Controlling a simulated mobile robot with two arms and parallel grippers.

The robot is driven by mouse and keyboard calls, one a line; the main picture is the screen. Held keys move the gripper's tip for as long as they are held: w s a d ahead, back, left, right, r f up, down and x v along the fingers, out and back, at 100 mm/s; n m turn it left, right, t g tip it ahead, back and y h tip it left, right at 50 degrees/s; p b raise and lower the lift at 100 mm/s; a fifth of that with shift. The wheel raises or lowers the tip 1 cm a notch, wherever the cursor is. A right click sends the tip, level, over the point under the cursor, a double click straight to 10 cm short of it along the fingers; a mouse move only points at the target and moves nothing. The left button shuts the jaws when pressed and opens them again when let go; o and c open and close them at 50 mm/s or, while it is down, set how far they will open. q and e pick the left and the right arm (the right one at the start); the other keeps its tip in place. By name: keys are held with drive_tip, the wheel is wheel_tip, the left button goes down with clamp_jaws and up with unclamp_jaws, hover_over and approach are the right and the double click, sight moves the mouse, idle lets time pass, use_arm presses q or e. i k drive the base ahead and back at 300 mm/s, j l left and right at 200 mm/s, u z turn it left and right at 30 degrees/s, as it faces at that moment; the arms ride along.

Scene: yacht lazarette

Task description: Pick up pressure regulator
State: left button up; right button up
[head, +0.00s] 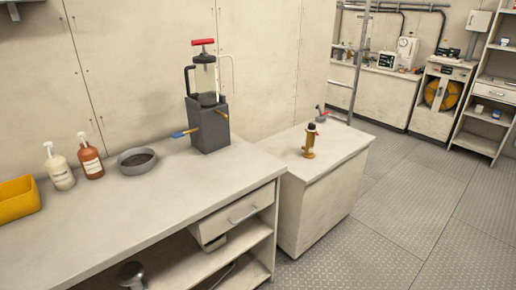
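A brass-coloured upright fitting (309,143) with a dark cap stands on the lower counter (340,143), right of the middle of the head view. It looks like the pressure regulator, but it is too small to be sure. Nothing touches it. A small grey piece with a red part (321,115) stands behind it on the same counter. Neither of my grippers is in view.
The long workbench (150,210) holds a yellow bin (18,198), two pump bottles (74,163), a grey round dish (137,161) and a grey pump unit (208,125). Its drawer (240,213) sticks out. Open metal floor (420,215) lies to the right.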

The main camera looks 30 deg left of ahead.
sight(309, 153)
drive_tip(key=i+l+u, duration=0.2)
drive_tip(key=u, duration=0.3)
drive_tip(key=i+l+u, duration=0.3)
drive_tip(key=u, duration=0.15)
drive_tip(key=i+l+u, duration=0.2)
drive_tip(key=l+u, duration=0.3)
drive_tip(key=i+l+u, duration=0.1)
drive_tip(key=l+u, duration=0.35)
drive_tip(key=j, duration=0.1)
